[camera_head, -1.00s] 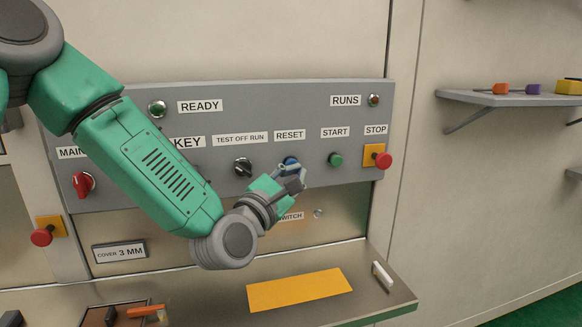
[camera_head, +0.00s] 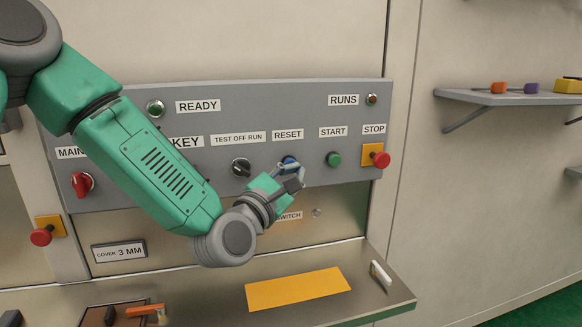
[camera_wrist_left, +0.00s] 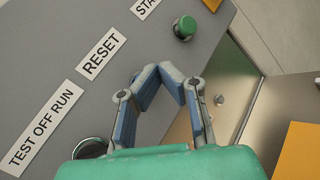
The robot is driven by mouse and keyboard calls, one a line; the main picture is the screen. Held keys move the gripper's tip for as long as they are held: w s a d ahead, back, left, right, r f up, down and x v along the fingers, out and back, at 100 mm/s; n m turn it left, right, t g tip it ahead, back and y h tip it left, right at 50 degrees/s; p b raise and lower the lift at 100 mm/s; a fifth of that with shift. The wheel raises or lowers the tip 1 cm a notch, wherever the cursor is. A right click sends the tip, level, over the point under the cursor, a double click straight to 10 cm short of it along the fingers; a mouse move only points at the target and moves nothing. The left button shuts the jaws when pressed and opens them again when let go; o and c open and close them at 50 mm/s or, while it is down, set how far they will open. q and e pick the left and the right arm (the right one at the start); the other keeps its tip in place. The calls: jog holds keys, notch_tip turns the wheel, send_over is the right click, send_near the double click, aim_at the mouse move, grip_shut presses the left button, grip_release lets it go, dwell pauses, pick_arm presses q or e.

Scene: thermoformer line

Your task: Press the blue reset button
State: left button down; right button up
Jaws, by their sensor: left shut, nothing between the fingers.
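The blue reset button (camera_head: 289,160) is on the grey control panel, under the RESET label (camera_head: 287,134). It is partly covered by my left gripper (camera_head: 296,174), whose fingers are just in front of it. In the left wrist view the fingers (camera_wrist_left: 170,72) are shut with their tips together and nothing between them. There the RESET label (camera_wrist_left: 101,54) is beside the fingers, and the button is hidden behind them. I cannot tell whether the fingers touch the button. My right gripper is not in view.
The green start button (camera_head: 333,159) and red stop button (camera_head: 381,159) are to the right. The black test selector (camera_head: 241,167) is close on the left. Below, a ledge (camera_head: 385,303) carries a yellow sheet (camera_head: 298,289) and a white object (camera_head: 381,273).

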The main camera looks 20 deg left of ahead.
pick_arm(q)
jog(key=shift+d, duration=0.1)
dwell(0.4)
jog(key=shift+w+a+r, duration=0.1)
jog(key=shift+w+a, duration=0.2)
jog(key=shift+a, duration=0.05)
jog(key=shift+w+a, duration=0.25)
jog(key=shift+w, duration=0.15)
dwell(0.8)
jog(key=shift+s, duration=0.1)
jog(key=shift+s+d+b, duration=0.4)
jog(key=shift+s+d, duration=0.1)
jog(key=shift+s, duration=0.15)
jog(key=shift+s+d+b, duration=0.25)
jog(key=shift+s+d, duration=0.5)
jog(key=shift+s, duration=0.3)
jog(key=shift+s+d+b, duration=0.25)
jog(key=shift+s+d, duration=0.45)
jog(key=shift+s, duration=0.35)
